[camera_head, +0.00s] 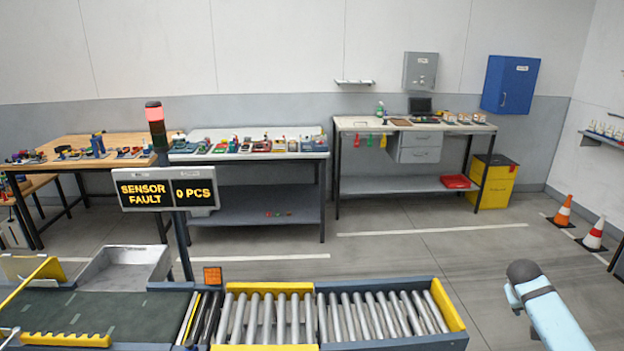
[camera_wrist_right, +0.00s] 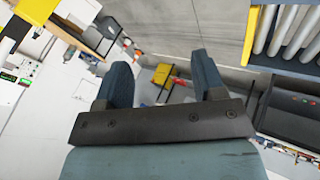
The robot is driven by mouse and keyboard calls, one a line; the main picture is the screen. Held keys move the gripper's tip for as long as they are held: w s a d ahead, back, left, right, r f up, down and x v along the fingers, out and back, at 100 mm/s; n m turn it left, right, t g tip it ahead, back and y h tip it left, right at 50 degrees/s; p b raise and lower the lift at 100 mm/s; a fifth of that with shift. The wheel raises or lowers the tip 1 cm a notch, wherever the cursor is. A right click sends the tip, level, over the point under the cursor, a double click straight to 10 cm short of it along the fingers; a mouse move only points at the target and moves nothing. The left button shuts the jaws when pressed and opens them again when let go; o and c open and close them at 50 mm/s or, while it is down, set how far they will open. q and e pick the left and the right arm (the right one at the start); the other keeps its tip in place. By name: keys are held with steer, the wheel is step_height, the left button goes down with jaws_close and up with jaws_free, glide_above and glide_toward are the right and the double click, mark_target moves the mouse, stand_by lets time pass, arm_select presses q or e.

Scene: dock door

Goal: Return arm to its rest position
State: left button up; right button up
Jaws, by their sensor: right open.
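My right arm (camera_head: 552,312) comes in at the lower right of the head view, light blue with a dark rounded end, beside the roller conveyor and apart from it. The right gripper's fingers cannot be made out there. In the right wrist view my right gripper (camera_wrist_right: 160,72) has its two dark fingers spread apart. Nothing is between them; only distant floor and furniture show through the gap. My left arm and left gripper are in neither view.
A roller conveyor (camera_head: 375,316) with yellow side rails runs along the front. A sign post with the display "SENSOR FAULT 0 PCS" (camera_head: 167,189) stands behind it. Workbenches (camera_head: 250,157) line the back wall. Traffic cones (camera_head: 593,234) stand at the right. Floor between conveyor and cones is free.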

steer(key=s+d+r+m+h, duration=0.1)
steer(key=d+r+h, duration=0.2)
steer(key=d+r, duration=1.15)
steer(key=w+a+r+n+t+y, duration=0.4)
steer(key=w+a+r+n+t, duration=0.3)
steer(key=w+r+t, duration=0.6)
steer(key=s+a+f+y, duration=0.2)
steer(key=s+a+f, duration=0.3)
steer(key=a+f, duration=0.4)
steer(key=s+a+f+n+g+y, duration=0.1)
steer(key=s+a+f, duration=0.45)
steer(key=f, duration=0.55)
steer(key=s+a+f+y, duration=0.2)
steer(key=s+a+f, duration=0.2)
steer(key=a+f, duration=0.5)
steer(key=s+a+f+m+g+y, duration=0.1)
steer(key=s+a+f, duration=0.3)
steer(key=s+a, duration=0.3)
steer(key=s+a+f+g+y, duration=0.1)
steer(key=s+a+f, duration=0.4)
steer(key=s, duration=0.9)
steer(key=s+a+f+m+g+y, duration=0.1)
steer(key=s+a+f, duration=0.3)
steer(key=s+a, duration=0.5)
steer(key=shift+s+f+m+g, duration=0.35)
steer(key=shift+s+g, duration=0.15)
steer(key=shift+s, duration=0.4)
